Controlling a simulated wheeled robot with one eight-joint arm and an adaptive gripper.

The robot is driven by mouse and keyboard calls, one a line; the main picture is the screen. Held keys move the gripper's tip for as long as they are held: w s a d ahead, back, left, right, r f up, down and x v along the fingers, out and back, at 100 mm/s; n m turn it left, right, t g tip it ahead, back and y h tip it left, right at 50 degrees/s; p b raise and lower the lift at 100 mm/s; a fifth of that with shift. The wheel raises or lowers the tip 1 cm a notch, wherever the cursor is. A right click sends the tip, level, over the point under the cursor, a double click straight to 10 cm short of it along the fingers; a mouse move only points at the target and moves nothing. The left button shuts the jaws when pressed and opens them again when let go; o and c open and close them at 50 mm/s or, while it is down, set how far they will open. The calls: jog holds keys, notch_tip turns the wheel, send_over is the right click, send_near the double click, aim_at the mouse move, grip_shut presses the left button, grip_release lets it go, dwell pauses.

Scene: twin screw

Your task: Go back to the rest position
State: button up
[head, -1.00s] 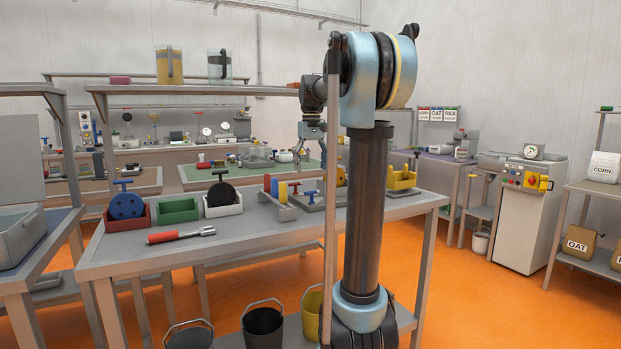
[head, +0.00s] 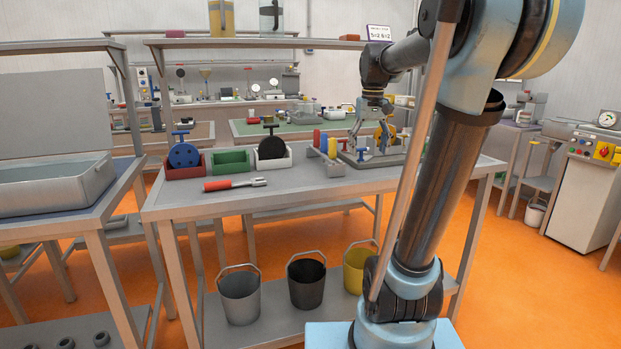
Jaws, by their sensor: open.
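My gripper (head: 371,137) hangs pointing down over the right part of the grey workbench (head: 290,187), with its fingers apart and nothing seen between them. It is above or just in front of the grey plate (head: 373,161) with blue-handled screws and a yellow part; from this view I cannot tell the exact gap. My arm rises from the lower right and reaches back over the bench.
On the bench are a red bin (head: 184,172) with a blue disc, a green bin (head: 230,161), a white bin (head: 286,163) with a black disc, and a red-handled tool (head: 235,183). An overhead shelf (head: 250,43) spans behind. Buckets (head: 307,285) stand below.

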jog(key=s+f+m+t, duration=0.1)
jog(key=s+f, duration=2.1)
jog(key=f, duration=0.2)
jog(key=shift+s+f+t, duration=0.25)
jog(key=shift+f+t, duration=0.05)
jog(key=shift+f, duration=0.1)
jog(key=shift+d, duration=0.1)
